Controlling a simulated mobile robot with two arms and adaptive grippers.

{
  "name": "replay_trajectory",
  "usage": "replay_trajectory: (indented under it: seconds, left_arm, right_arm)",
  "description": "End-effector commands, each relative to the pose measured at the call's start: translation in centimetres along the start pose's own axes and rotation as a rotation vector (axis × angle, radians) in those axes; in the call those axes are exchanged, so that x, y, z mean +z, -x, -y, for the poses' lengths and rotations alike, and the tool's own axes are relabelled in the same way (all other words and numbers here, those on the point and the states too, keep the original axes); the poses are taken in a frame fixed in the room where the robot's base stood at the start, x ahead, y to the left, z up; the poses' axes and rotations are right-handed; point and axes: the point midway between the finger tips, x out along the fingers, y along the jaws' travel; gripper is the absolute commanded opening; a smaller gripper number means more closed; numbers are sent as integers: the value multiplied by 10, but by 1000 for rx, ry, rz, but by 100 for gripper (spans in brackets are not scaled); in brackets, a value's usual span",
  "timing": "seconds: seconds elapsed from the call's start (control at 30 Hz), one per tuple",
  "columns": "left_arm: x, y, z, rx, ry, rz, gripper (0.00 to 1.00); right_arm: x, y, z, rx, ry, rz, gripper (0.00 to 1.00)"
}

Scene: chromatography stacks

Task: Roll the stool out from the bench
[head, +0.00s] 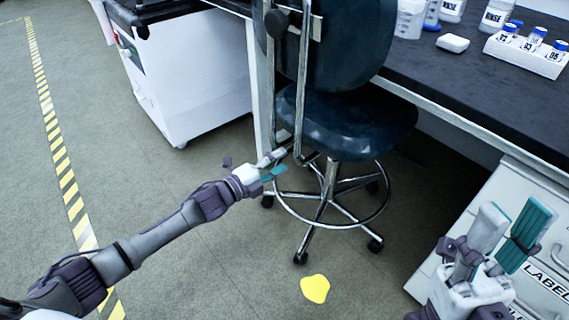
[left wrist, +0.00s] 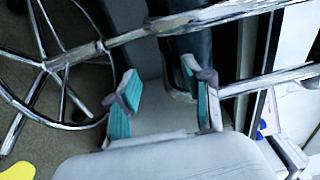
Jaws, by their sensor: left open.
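The stool (head: 345,122) has a dark blue padded seat, a dark backrest (head: 345,45), chrome back tubes (head: 301,75), a chrome foot ring (head: 379,209) and a base on casters. It stands upright at the bench, its seat partly by the bench edge. My left gripper (head: 277,163) is open beside the lower part of the chrome tubes. In the left wrist view, its parted teal-padded fingers (left wrist: 162,88) point at a chrome tube (left wrist: 185,22); I cannot tell whether they touch it. My right gripper (head: 514,222) is open and empty at the lower right, away from the stool.
The dark-topped bench (head: 460,85) carries bottles and a white vial rack (head: 525,54). A white cabinet (head: 190,70) stands left of the stool, drawers (head: 510,200) to its right. Yellow-black tape (head: 62,165) and a yellow patch (head: 315,289) mark the floor. Floor left and in front is mostly clear.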

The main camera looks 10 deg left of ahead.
Motion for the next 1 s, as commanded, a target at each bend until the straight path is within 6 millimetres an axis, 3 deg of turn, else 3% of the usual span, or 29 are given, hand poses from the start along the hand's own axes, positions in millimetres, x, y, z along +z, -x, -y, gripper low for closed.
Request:
replay_trajectory:
  seconds: [0.07, 0.2, 0.57, 0.87, 1.0]
  left_arm:
    - [0, -15, -1, -2, -3, -1, 50]
    - [0, -30, -1, 0, -1, 1, 50]
    - [0, -36, 0, 1, -1, 0, 50]
    - [0, -36, 0, 1, -1, 1, 3]
    - [0, -36, -1, 2, -1, 1, 0]
  right_arm:
    - [2, 6, 0, 0, 0, 1, 40]
    - [3, 1, 0, -9, 3, -21, 40]
    - [4, -2, 0, -13, 3, -23, 40]
    - [4, -2, 0, -12, 3, -23, 40]
    - [3, -2, 0, -12, 3, -24, 40]
